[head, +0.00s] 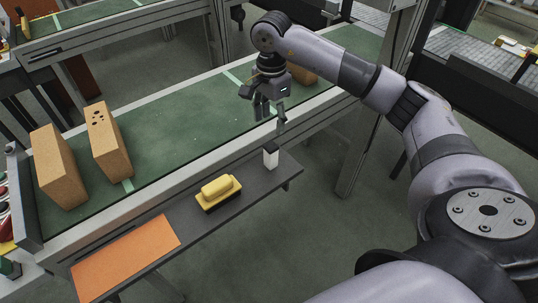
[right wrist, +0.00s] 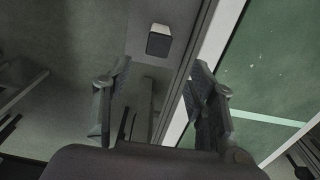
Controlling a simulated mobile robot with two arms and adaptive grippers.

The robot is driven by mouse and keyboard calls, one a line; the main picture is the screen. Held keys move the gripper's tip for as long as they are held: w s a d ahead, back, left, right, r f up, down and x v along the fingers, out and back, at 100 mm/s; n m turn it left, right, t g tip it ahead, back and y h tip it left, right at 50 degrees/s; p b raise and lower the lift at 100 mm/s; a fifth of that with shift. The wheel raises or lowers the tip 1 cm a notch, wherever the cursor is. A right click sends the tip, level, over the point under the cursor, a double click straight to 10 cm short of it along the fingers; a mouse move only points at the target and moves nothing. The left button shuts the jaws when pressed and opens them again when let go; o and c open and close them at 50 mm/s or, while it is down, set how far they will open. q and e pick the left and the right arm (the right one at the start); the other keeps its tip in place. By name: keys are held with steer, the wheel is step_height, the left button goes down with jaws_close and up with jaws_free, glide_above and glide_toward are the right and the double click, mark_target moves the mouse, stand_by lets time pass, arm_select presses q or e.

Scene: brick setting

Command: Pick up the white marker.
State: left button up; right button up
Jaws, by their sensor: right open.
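The white marker (head: 271,157) is a short, stout white block with a black top. It stands upright near the right end of a narrow dark shelf. My right gripper (head: 269,112) is open and empty, in the air above the marker and apart from it. In the right wrist view the marker (right wrist: 160,40) shows its dark top beyond the spread fingertips of the right gripper (right wrist: 160,80). My left gripper is not in view.
The shelf (head: 237,192) runs along a green conveyor (head: 180,125). On the shelf are a yellow eraser-like block (head: 219,189) and an orange sheet (head: 125,258). Two brown bricks (head: 59,165) (head: 108,142) stand on the conveyor at left; another brown object (head: 303,75) is behind my gripper.

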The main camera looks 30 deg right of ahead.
mark_target(271, 146)
step_height(271, 146, down, 4)
steer(key=shift+d+r+p, duration=0.1)
steer(key=shift+d+p, duration=0.05)
steer(key=shift+p, duration=0.2)
step_height(271, 146, down, 3)
steer(key=shift+s+d+f, duration=0.1)
steer(key=shift+f, duration=0.05)
steer(key=shift+f+p, duration=0.2)
steer(key=shift+p, duration=0.15)
steer(key=shift+f, duration=0.35)
steer(key=f, duration=0.1)
steer(key=f+p, duration=0.1)
steer(key=f, duration=0.1)
steer(key=shift+a+f+p, duration=0.25)
steer(key=shift+f+p, duration=0.05)
steer(key=shift+p, duration=0.1)
steer(key=shift+f, duration=0.4)
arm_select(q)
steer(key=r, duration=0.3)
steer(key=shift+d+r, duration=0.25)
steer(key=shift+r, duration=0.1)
arm_select(e)
jaws_close()
